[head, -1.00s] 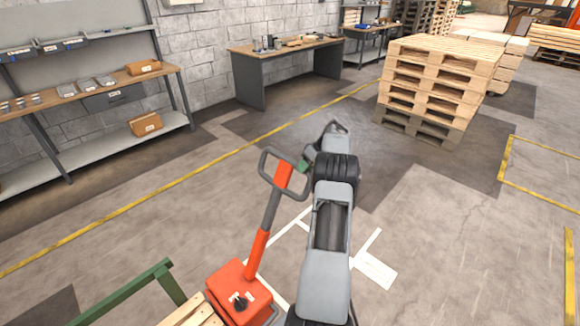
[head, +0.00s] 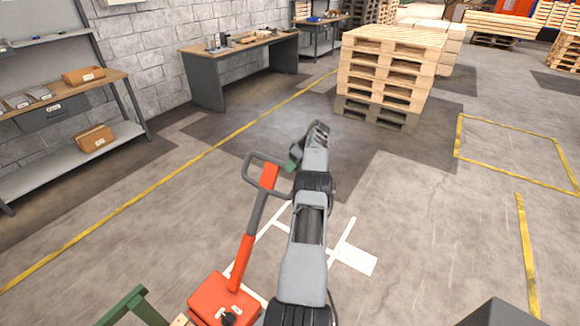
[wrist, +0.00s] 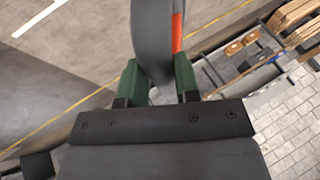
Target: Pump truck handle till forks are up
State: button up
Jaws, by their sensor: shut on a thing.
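The pallet truck's red body (head: 222,298) stands at the bottom of the head view. Its red and grey handle (head: 256,215) rises from the body, tilted away and slightly right, and ends in a dark grey loop grip. My gripper (head: 293,162), with green fingers, is shut on the right side of this loop. In the wrist view my gripper (wrist: 157,80) has one green finger on each side of the dark grey handle bar (wrist: 152,35). The forks are out of sight, so their height cannot be told.
A green frame (head: 133,306) and a bit of wood are beside the truck at bottom left. A pallet stack (head: 385,75) stands at the back, right of a workbench (head: 240,62). Shelving (head: 70,105) lines the left wall. The floor at right is clear, with yellow lines.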

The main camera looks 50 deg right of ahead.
dwell(0.3)
jog(key=o, duration=0.9)
notch_tip(320, 180, up, 3)
jog(key=shift+w+b, duration=0.1)
jog(key=shift+b, duration=0.3)
jog(key=shift+s+a+r+b, duration=0.4)
jog(key=shift+r+b, duration=0.1)
jog(key=shift+b, duration=0.35)
jog(key=s+a+r+b, duration=0.2)
jog(key=s+a+r, duration=0.2)
jog(key=s+a+r+b, duration=0.2)
jog(key=s+a+r, duration=0.3)
jog(key=shift+a+b, duration=0.25)
jog(key=shift+b, duration=0.05)
